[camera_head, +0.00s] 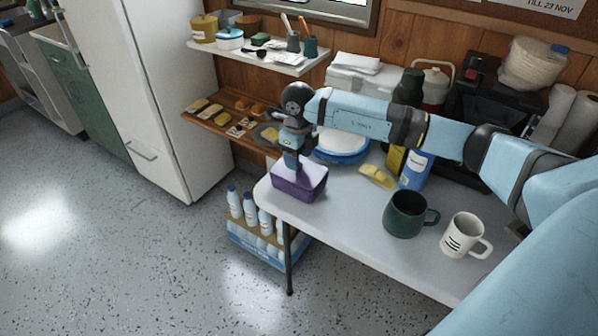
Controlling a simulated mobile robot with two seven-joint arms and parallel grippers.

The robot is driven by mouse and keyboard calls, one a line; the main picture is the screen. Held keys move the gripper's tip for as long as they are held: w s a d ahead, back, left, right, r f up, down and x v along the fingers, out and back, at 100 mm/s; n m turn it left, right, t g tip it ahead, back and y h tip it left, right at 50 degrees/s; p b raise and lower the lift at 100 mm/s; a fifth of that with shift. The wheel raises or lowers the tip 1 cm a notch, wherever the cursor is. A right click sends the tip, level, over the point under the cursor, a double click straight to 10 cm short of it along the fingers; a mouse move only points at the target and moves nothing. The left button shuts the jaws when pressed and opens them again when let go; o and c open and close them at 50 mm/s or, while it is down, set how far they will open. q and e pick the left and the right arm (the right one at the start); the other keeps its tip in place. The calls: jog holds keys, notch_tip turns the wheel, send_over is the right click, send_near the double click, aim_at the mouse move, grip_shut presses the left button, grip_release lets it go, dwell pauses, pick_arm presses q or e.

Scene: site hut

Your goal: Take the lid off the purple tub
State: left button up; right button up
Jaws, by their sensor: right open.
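The purple tub (296,188) stands at the left end of the white table, near its rounded corner. A pale lilac lid (311,173) lies on top of it. My right arm reaches in from the right, and my right gripper (291,165) points down at the lid from above. The gripper is open, and its fingertips are at the lid's upper side, partly hidden by the hand. I cannot tell whether they touch the lid. My left gripper is not in view.
A dark green mug (404,215) and a white mug (462,236) stand on the table (345,212) at the front right. Blue-rimmed plates (343,146), a yellow sponge (377,175) and a blue container (415,171) are behind.

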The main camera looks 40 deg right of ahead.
notch_tip(320, 180, down, 3)
jog(key=shift+r, duration=0.1)
jog(key=shift+c, duration=0.4)
jog(key=shift+r, duration=0.1)
grip_shut()
